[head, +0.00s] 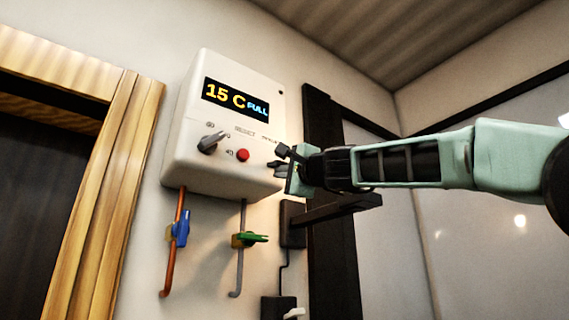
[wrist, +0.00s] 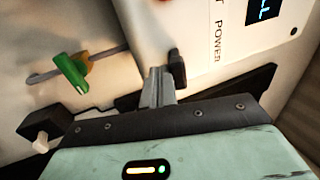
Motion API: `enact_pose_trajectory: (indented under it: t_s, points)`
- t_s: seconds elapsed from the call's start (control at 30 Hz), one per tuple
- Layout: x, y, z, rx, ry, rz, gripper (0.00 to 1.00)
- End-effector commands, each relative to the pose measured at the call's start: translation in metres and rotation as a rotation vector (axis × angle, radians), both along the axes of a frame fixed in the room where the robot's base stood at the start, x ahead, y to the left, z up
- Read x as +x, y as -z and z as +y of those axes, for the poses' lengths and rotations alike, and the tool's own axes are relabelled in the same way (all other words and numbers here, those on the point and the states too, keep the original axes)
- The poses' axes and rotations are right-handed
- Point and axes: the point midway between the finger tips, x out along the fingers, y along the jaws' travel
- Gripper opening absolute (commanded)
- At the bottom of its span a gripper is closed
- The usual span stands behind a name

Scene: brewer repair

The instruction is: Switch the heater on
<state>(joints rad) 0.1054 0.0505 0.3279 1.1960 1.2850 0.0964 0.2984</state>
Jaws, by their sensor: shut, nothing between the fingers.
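The heater (head: 219,174) is a white box on the wall. Its lit display (head: 236,98) reads "15 C" and "FULL". A dark power switch (wrist: 177,68) sits by the word POWER in the wrist view. In the head view my gripper (head: 282,161) is at the heater's lower right and covers most of that spot. My gripper (wrist: 160,78) is shut and empty, its fingertips right beside the switch on its left side. I cannot tell whether they touch it or which way it is set. A red button (head: 243,155) and a dark knob (head: 210,142) are further left.
Below the heater hang a copper pipe with a blue valve (head: 181,229) and a grey pipe with a green valve (head: 250,238). A dark socket box (head: 291,222) with a cable is below my gripper. A wooden door frame (head: 105,200) stands left.

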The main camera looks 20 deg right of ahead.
Motion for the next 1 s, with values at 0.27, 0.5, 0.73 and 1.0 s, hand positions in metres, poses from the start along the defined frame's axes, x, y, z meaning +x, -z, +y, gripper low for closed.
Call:
enact_pose_trajectory:
  t_s: [0.27, 0.5, 0.73, 1.0]
  points:
    - [0.000, -0.010, 0.000, 0.000, 0.000, -0.001, 0.00]
    - [0.000, -0.017, 0.000, 0.001, 0.000, -0.001, 0.00]
    - [0.000, -0.024, 0.000, 0.001, 0.000, -0.001, 0.00]
    - [-0.003, -0.022, -0.001, 0.000, 0.000, -0.001, 0.00]
